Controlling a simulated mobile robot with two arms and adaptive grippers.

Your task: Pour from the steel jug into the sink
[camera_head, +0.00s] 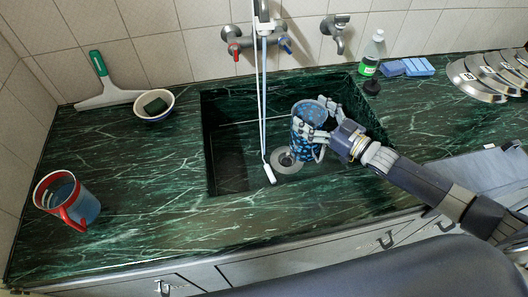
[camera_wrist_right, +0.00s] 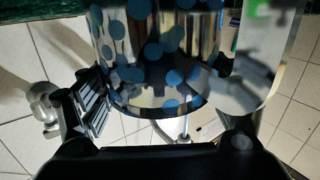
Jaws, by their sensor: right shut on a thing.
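The steel jug (camera_head: 305,118) with blue dots is over the sink (camera_head: 238,165), above the drain side. It looks about upright or slightly tilted; its handle points toward the lower right. I see no liquid leaving it. My right gripper (camera_head: 322,122) reaches in from the right and is shut on the jug. In the right wrist view the dotted steel wall of the jug (camera_wrist_right: 152,60) fills the space between the fingers of my right gripper (camera_wrist_right: 165,105). My left gripper is not in view.
A tap (camera_head: 262,45) with a hanging white hose (camera_head: 264,120) is close left of the jug. A red-rimmed mug (camera_head: 70,203) stands at the left. A bowl (camera_head: 154,106), squeegee (camera_head: 103,85), green bottle (camera_head: 371,56), blue sponges (camera_head: 406,67) and steel lids (camera_head: 475,82) line the back.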

